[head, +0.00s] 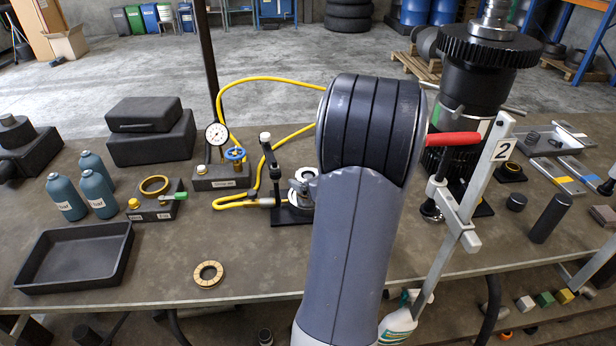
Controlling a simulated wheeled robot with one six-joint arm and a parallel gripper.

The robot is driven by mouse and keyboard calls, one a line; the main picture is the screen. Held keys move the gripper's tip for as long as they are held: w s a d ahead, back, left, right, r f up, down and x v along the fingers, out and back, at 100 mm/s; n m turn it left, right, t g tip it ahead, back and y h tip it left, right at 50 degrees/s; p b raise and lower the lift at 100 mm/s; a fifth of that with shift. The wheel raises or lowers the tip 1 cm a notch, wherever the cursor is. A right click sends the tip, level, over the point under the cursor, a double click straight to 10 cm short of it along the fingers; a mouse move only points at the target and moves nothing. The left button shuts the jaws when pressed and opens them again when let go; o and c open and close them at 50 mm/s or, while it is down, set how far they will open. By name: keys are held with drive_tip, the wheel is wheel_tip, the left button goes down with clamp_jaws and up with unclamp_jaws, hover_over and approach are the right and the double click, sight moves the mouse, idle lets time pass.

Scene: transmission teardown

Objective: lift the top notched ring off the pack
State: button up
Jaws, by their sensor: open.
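My arm rises through the middle of the head view, and its upper link and joint cover much of the bench centre. My gripper cannot be made out and appears hidden behind the arm. A tan ring with dark notches (208,274) lies flat and alone near the front edge of the bench. A black stand (289,214) left of my arm carries a pale, ring-like part (303,183), partly hidden by the arm. I cannot tell whether that part belongs to the pack. No stacked pack of rings shows clearly.
A black tray (75,258) stands at front left, near blue bottles (67,197). A gauge unit (221,175) has a yellow hose looping towards my arm. A tall black gear assembly (470,95) and a red-handled clamp (455,139) stand close at right. Bench around the tan ring is bare.

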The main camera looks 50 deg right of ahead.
drive_tip(key=c, duration=1.3)
drive_tip(key=shift+o, duration=0.2)
drive_tip(key=shift+r, duration=0.1)
